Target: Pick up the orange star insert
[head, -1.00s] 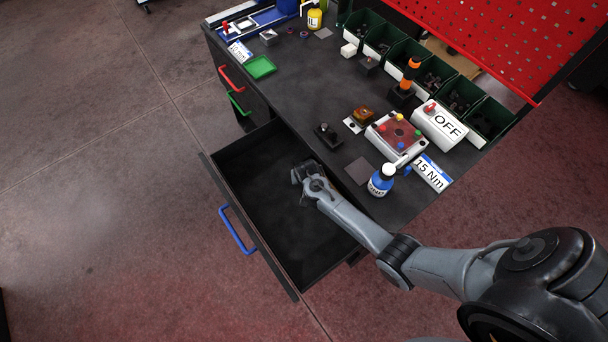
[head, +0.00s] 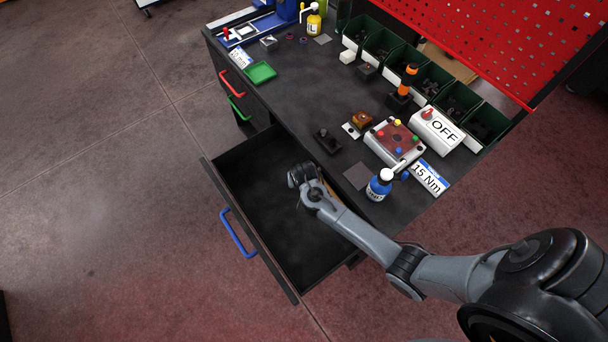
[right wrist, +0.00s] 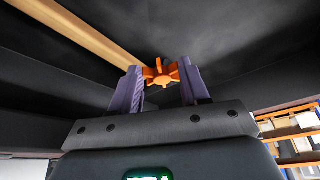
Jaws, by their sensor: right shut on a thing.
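The orange star insert (right wrist: 161,73) shows in the right wrist view between the two purple-grey fingers of my right gripper (right wrist: 163,85), which are shut on it. In the head view my right gripper (head: 300,175) is over the open drawer (head: 262,215), near its right side; the star is hidden there by the hand and wrist. My left gripper is not in view.
A wooden strip (right wrist: 85,30) runs beside the star in the right wrist view. The tabletop beside the drawer holds a blue bottle (head: 379,186), a dark fixture (head: 327,140) and a box with coloured knobs (head: 395,142). The drawer's left part is clear.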

